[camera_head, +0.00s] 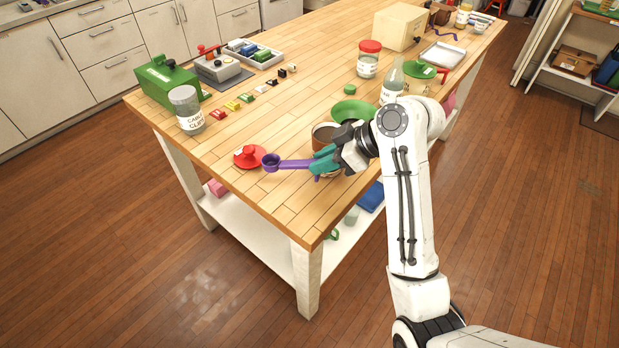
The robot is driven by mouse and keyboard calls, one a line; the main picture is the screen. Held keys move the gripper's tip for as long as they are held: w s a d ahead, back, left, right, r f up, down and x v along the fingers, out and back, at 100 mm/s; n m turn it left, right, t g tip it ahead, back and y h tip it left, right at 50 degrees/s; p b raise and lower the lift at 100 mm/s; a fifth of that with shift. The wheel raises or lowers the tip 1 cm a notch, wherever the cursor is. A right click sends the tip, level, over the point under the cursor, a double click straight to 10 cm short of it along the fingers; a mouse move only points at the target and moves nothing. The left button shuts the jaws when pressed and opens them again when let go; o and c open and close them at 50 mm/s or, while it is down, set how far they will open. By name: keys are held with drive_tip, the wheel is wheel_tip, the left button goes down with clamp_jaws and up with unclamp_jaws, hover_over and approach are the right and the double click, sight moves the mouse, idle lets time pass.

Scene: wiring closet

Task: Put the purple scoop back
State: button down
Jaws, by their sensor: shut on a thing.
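The purple scoop (292,164) is held by its handle in my gripper (322,163), whose teal fingers are shut on it. Its round bowl points to the left, close to a red lid (248,154) with a knob near the table's front edge. The scoop appears to be above the wooden table; the exact gap cannot be told. A brown round container (322,131) stands just behind my gripper and is partly hidden by it. A clear jar labelled cable clips (187,112) stands uncovered at the left corner.
A green box (166,82), a grey device (218,68) and small coloured blocks (246,97) lie at the left. The table's front left is mostly clear.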

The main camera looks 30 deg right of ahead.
drive_tip(key=x, duration=0.4)
drive_tip(key=shift+d+f, duration=0.15)
drive_tip(key=shift+d, duration=0.05)
drive_tip(key=shift+w+a+f+p, duration=0.15)
drive_tip(key=shift+f+p, duration=0.4)
drive_tip(key=shift+f, duration=1.45)
drive_tip(key=c, duration=1)
unclamp_jaws()
